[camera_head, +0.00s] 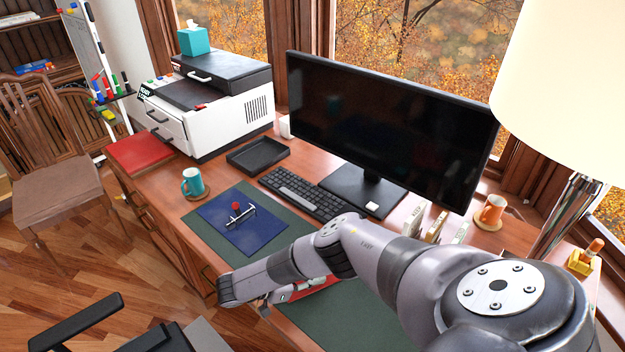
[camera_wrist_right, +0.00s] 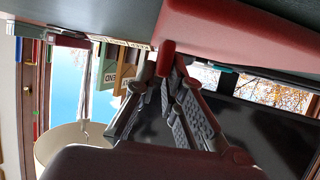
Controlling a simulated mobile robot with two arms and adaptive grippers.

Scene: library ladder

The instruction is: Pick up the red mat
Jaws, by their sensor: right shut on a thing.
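A red mat (camera_head: 318,287) lies at the desk's front part on the dark green desk pad, mostly hidden behind my right arm in the head view. In the right wrist view the red mat (camera_wrist_right: 240,35) fills the upper right, with a red end hanging between the fingers. My right gripper (camera_head: 288,294) is low at the mat's left side and shut on its edge; its fingers (camera_wrist_right: 172,78) also show in the wrist view. Whether the mat is clear of the pad is hard to tell. My left gripper is not in view.
A teal mug (camera_head: 192,183), keyboard (camera_head: 303,194), monitor (camera_head: 390,125) and orange mug (camera_head: 491,210) stand around. Another flat red item (camera_head: 140,151) lies by the printer (camera_head: 210,115).

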